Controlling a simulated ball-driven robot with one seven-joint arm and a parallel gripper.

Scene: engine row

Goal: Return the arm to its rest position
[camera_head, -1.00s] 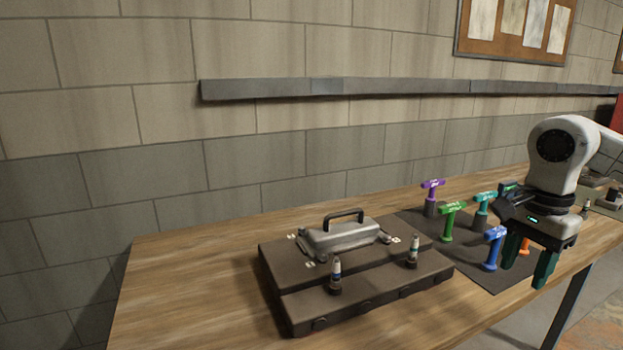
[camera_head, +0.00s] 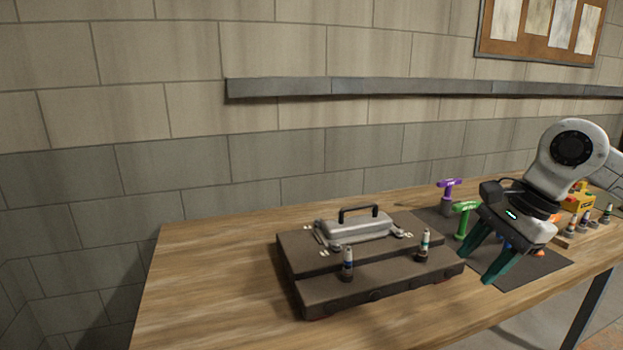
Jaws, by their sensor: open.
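My gripper (camera_head: 482,262) hangs at the right of the view, its two green fingers spread and nothing between them. The wrist is tilted, so the fingers point down and to the left. It is in front of the dark mat (camera_head: 540,265), just right of the dark case-like block (camera_head: 345,285). My arm enters from the right edge and hides part of the mat and the tools there.
The block carries a silver handled part (camera_head: 358,229) and two small upright cylinders (camera_head: 347,262). A purple T-handle tool (camera_head: 448,187) and a green one (camera_head: 465,208) stand near my gripper. A yellow object (camera_head: 578,199) stands at right. The wooden table (camera_head: 200,270) is clear at left.

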